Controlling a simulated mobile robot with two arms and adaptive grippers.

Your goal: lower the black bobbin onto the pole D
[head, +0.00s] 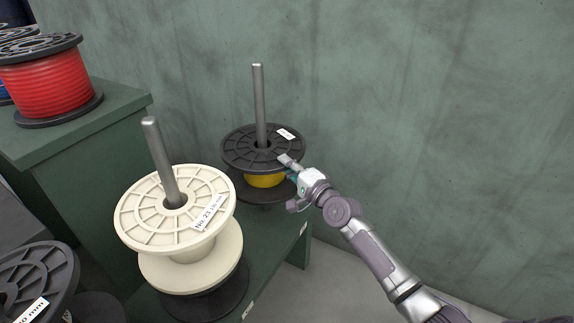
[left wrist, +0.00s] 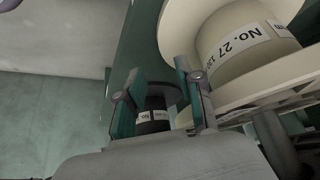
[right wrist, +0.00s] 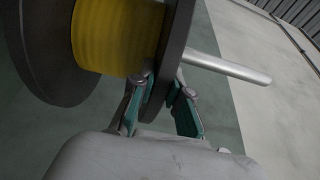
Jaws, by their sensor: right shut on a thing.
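The black bobbin (head: 243,150), with black flanges and yellow winding, is threaded on the far grey pole (head: 259,100); the pole's letter is not readable. The bobbin also shows in the right wrist view (right wrist: 50,65), where the pole (right wrist: 228,67) sticks out past its flange. My right gripper (head: 289,163) is shut on the rim of the upper flange; its fingers (right wrist: 165,100) sit either side of it. Whether the lower flange touches the stand is unclear. My left gripper (left wrist: 155,90) is open, with a dark labelled spool (left wrist: 152,118) beyond its fingers.
A cream spool (head: 150,215) sits on the nearer pole (head: 160,160) of the green stand (head: 285,238). A red spool (head: 52,85) stands on a green bench (head: 112,100) at left. Another black spool (head: 35,270) is at lower left. The wall (head: 430,100) is close behind.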

